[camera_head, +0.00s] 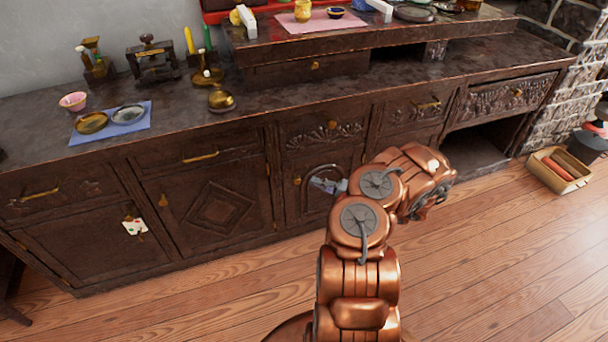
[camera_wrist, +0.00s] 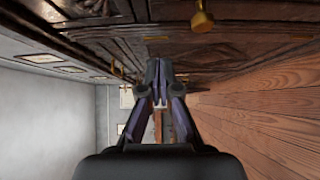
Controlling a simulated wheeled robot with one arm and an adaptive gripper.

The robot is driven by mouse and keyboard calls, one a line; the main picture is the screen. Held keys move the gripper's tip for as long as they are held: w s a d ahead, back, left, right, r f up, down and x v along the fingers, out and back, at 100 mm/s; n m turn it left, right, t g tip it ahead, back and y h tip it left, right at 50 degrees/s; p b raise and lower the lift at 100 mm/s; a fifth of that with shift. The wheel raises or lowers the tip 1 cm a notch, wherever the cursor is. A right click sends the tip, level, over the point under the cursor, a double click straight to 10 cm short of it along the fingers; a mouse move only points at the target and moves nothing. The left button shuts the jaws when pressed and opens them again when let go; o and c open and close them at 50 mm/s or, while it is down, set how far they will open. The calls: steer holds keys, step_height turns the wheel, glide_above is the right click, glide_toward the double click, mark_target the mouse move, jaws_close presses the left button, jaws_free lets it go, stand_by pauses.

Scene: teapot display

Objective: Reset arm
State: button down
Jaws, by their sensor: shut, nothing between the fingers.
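My gripper (camera_wrist: 159,75) is in the middle of the wrist view, with its two fingers together and nothing between them. In the head view its end (camera_head: 328,186) shows small and grey, left of my copper-coloured arm and in front of the cabinet doors. The dark carved wooden cabinet (camera_head: 75,235) stands behind the gripper. I cannot tell the exact gap between the gripper and the cabinet front.
On the cabinet top are a blue mat (camera_head: 142,122) with two dishes, a pink bowl (camera_head: 73,101) and a round brass pot (camera_head: 221,101). A raised shelf (camera_head: 400,44) holds a pink mat (camera_head: 318,22). A wooden box (camera_head: 557,171) is on the floor at right. Floor in front is clear.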

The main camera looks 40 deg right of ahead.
steer(key=v, duration=0.3)
